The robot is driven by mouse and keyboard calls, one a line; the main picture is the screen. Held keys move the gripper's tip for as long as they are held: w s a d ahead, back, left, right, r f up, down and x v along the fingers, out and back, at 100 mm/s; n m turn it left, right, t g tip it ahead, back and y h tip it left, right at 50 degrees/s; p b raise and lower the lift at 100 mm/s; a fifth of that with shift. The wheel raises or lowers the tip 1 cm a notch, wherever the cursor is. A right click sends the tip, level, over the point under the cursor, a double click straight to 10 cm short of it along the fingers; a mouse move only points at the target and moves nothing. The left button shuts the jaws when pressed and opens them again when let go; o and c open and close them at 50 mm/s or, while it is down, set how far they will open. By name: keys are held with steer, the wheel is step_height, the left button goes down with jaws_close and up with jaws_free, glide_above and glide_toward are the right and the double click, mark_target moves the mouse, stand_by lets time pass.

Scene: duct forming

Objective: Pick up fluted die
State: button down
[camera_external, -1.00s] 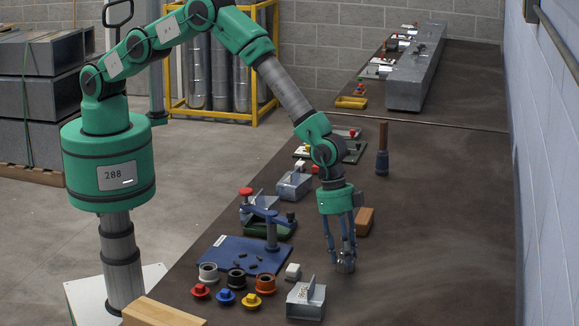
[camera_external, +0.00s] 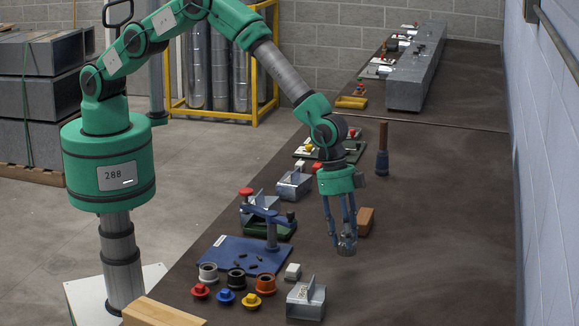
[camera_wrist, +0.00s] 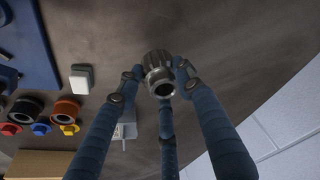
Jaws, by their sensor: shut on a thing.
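The fluted die (camera_wrist: 157,70) is a grey metal, ribbed cylinder with a round hole in the end facing the wrist camera. My gripper (camera_wrist: 155,82) has blue fingers closed around it. In the external view my gripper (camera_external: 346,243) hangs pointing down, with the fluted die (camera_external: 347,247) between its fingertips. The die appears to be above the dark bench, though the exact gap is hard to tell.
A blue plate fixture (camera_external: 232,250) stands at left, with grey, black and orange rings and red, blue and yellow plugs before it. A white block (camera_external: 293,271) and sheet-metal piece (camera_external: 306,300) lie nearby. An orange-brown block (camera_external: 365,221) and mallet (camera_external: 382,155) stand behind. The bench's right side is clear.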

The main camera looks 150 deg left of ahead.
steer(key=shift+r, duration=2.45)
